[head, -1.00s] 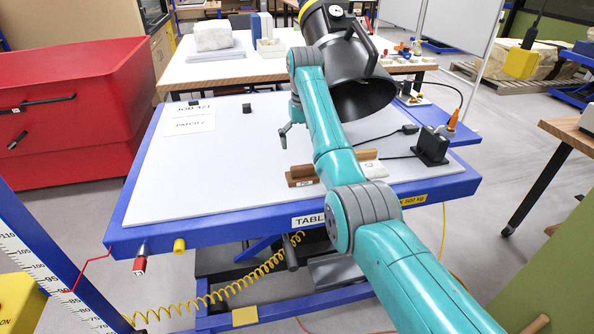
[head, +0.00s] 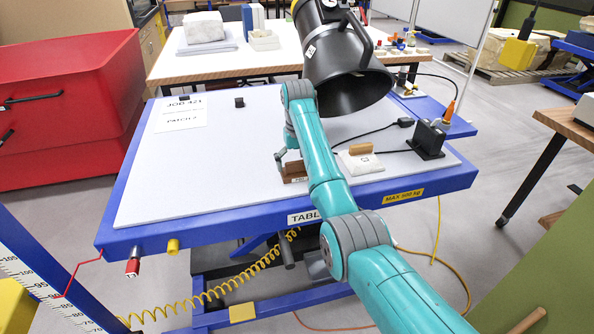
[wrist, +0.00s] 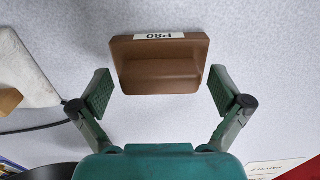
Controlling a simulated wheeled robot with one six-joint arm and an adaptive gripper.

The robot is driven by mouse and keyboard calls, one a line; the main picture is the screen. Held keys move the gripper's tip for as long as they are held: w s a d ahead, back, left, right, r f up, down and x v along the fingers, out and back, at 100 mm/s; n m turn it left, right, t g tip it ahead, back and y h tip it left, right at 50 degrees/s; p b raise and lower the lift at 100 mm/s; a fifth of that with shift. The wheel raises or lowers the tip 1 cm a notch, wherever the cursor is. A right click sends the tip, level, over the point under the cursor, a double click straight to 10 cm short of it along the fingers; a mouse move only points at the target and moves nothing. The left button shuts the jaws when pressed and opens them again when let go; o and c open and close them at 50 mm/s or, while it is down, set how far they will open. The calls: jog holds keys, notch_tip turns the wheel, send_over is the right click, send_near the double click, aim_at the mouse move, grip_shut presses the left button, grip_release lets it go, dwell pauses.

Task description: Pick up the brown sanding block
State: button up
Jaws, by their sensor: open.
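The brown sanding block (head: 291,169) lies on the pale table top near the front edge, partly hidden behind my arm in the head view. In the wrist view the brown sanding block (wrist: 160,67) has a raised ridge and a white P80 label on its far edge. My gripper (wrist: 160,88) is open and empty, one finger towards each end of the block. The block's near part shows between the fingertips, with no clear contact. In the head view my gripper (head: 281,158) is at the block; its height above the table is hard to tell.
A tan block (head: 359,148) sits on a white slab (head: 362,164) right of my arm. A black holder (head: 427,139) with a cable stands further right. A large black hood (head: 345,75) hangs over the table's back.

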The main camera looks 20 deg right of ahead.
aim_at(297, 162)
jog(key=c, duration=1.5)
notch_tip(297, 162, up, 10)
jog(key=shift+r, duration=0.1)
